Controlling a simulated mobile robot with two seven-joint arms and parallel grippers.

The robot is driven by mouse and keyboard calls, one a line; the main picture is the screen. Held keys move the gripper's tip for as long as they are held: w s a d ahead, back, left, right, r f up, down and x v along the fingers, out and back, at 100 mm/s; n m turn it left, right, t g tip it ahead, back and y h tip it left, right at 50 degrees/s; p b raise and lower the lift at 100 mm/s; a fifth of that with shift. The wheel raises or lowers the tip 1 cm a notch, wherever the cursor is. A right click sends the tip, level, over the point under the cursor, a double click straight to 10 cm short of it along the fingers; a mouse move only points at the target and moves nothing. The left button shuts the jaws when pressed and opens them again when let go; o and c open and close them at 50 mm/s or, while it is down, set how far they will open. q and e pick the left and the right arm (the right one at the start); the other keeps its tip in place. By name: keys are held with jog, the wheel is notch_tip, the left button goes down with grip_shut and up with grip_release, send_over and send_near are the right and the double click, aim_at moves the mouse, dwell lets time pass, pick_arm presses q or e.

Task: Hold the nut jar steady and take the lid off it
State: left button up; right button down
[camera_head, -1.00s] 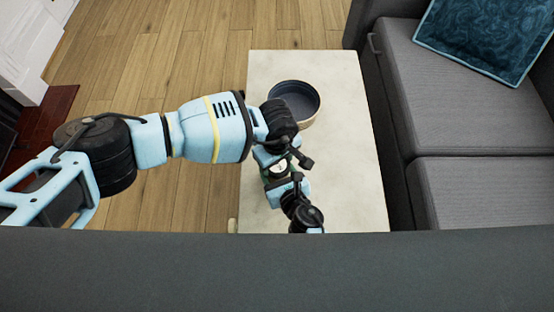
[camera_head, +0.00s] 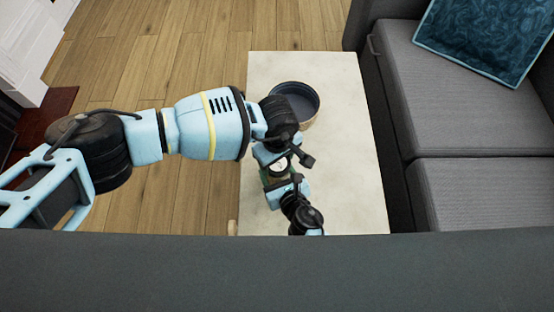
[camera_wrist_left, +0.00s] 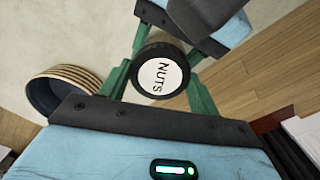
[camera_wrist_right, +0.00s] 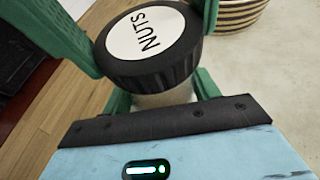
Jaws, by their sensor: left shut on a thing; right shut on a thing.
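The nut jar's dark round lid has a white label reading NUTS; it shows in the head view (camera_head: 280,164), left wrist view (camera_wrist_left: 161,77) and right wrist view (camera_wrist_right: 147,36). My left gripper (camera_head: 277,163) is shut on the lid, its green fingers at either side. The pale jar body (camera_wrist_right: 163,98) shows just under the lid in the right wrist view. My right gripper (camera_head: 284,181) is shut on the jar body from the near side. The lid sits over the jar; I cannot tell whether there is a gap. Most of the jar is hidden by the grippers.
A striped round basket with a dark inside (camera_head: 297,101) stands on the pale table (camera_head: 345,140), close beyond my left gripper. The table's right half is clear. A grey sofa (camera_head: 465,190) stands to the right, and a dark grey edge (camera_head: 280,275) crosses the front.

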pick_arm(q)
jog(key=shift+r, duration=0.25)
jog(key=shift+r, duration=2)
pick_arm(e)
jog(key=shift+c, duration=1.5)
grip_release()
pick_arm(q)
jog(key=r+p, duration=0.2)
jog(key=r, duration=0.1)
jog(key=r+p, duration=0.1)
jog(key=shift+w+r+p, duration=0.3)
jog(key=shift+w+r, duration=0.1)
pick_arm(e)
jog(key=v, duration=1.2)
pick_arm(q)
jog(key=shift+a, duration=0.1)
pick_arm(e)
jog(key=shift+d, duration=0.1)
